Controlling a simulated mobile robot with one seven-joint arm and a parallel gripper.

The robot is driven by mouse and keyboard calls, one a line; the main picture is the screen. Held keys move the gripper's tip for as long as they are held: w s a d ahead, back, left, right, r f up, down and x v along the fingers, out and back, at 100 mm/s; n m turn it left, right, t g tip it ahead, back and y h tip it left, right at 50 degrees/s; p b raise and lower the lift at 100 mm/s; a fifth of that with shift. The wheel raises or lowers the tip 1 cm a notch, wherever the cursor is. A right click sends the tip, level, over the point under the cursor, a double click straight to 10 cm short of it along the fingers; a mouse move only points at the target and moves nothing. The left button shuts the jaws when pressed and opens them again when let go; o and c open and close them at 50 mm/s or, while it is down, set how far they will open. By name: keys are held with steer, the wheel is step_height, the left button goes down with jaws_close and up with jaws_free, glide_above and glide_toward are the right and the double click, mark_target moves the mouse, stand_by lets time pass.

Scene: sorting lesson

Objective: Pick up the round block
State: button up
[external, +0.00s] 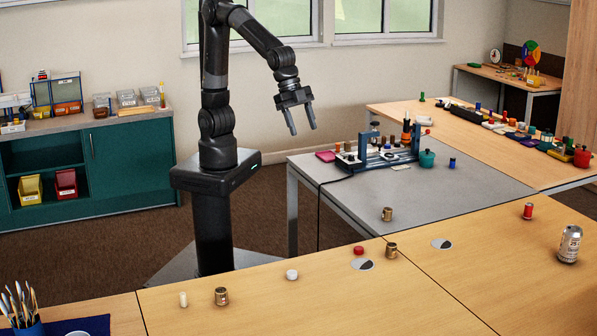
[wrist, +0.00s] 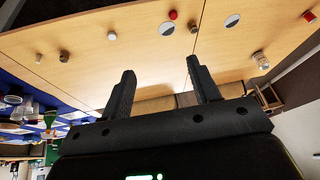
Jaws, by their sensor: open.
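My gripper (external: 302,130) is open and empty, raised in the air well above and behind the front tables. Its two dark fingers also show spread apart in the wrist view (wrist: 160,68). Two low round pieces lie on the front wooden table (external: 330,310): a red one (external: 358,250) and a white one (external: 292,274). I cannot tell which is the round block. In the wrist view the red piece (wrist: 173,15) is near the top edge and the white piece (wrist: 112,36) is left of it. Both are apart from my gripper.
Small metallic mugs (external: 221,296) and (external: 391,250) stand near the round pieces, with a pale cylinder (external: 183,300) at left. A grey-and-white disc (external: 362,264) lies beside the red piece. A blue-framed rack (external: 385,150) occupies the grey table.

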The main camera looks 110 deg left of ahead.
steer(key=w+d+f+m, duration=0.1)
steer(key=d+f, duration=0.2)
steer(key=d, duration=0.4)
steer(key=w+d+f+m, duration=0.1)
steer(key=d+f, duration=0.2)
steer(key=d, duration=0.3)
steer(key=m+g+h, duration=0.2)
steer(key=m+g, duration=0.1)
steer(key=m, duration=0.1)
glide_toward(221, 290)
steer(key=x, duration=0.4)
steer(key=shift+w+a+f, duration=0.1)
steer(key=shift+w+a, duration=0.1)
steer(key=shift+a, duration=0.2)
steer(key=shift+s+d+x, duration=0.15)
steer(key=shift+x, duration=1.4)
steer(key=shift+s+d+x, duration=0.1)
steer(key=shift+d+x, duration=0.05)
steer(key=shift+x, duration=1.4)
steer(key=shift+c, duration=0.3)
steer(key=c, duration=1)
